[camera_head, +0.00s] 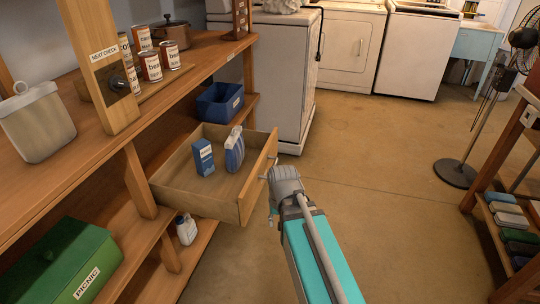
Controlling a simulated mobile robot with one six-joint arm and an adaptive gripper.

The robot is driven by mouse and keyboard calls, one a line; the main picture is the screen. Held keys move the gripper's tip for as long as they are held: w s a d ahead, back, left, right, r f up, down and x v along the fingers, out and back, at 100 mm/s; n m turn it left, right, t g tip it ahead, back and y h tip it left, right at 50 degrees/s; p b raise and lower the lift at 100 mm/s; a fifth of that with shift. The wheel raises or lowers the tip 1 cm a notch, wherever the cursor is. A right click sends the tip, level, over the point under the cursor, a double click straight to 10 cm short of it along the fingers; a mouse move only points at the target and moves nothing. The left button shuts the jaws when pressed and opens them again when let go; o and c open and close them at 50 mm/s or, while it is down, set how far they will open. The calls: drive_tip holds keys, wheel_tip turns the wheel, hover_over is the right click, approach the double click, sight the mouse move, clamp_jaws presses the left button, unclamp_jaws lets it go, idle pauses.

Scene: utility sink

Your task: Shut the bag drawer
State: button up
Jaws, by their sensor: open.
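A wooden drawer (174,193) stands pulled out from the shelving unit on the left, well open. Inside it are a blue box (204,160) and a blue-and-white striped bag (234,153). The drawer front (259,176) faces right, toward my arm. My gripper (271,200) is just right of the drawer front, close to it. Its fingers are small and partly hidden by the wrist, and I cannot tell whether they touch the front. No object shows in the gripper.
Shelves hold several cans (150,66), a pot (171,33), a blue bin (219,103), a green picnic box (64,262) and a white jug (186,229). A fan (455,172) and another shelf (501,215) stand at right. The middle floor is clear.

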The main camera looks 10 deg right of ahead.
drive_tip(key=w+m, duration=0.1)
drive_tip(key=w+r+m, duration=0.1)
drive_tip(key=w+d+y+p, duration=0.1)
drive_tip(key=shift+w+r+m, duration=0.3)
drive_tip(key=shift+r+m, duration=0.05)
drive_tip(key=shift+m, duration=0.05)
clamp_jaws()
drive_tip(key=w+d+r+m+t+y+p, duration=0.2)
drive_tip(key=w+d+r+m, duration=0.4)
drive_tip(key=w+m, duration=0.3)
drive_tip(key=w+d+r+m+t+y+p, duration=0.2)
drive_tip(key=w+d+r+m+y+p, duration=0.2)
drive_tip(key=w+d+m, duration=0.4)
wheel_tip(320, 180, up, 2)
drive_tip(key=shift+w+d+r+m+t+p, duration=0.25)
drive_tip(key=shift+w+m+p, duration=0.35)
drive_tip(key=shift+w+m, duration=0.5)
drive_tip(key=shift+s+a, duration=0.1)
drive_tip(key=shift+a, duration=0.05)
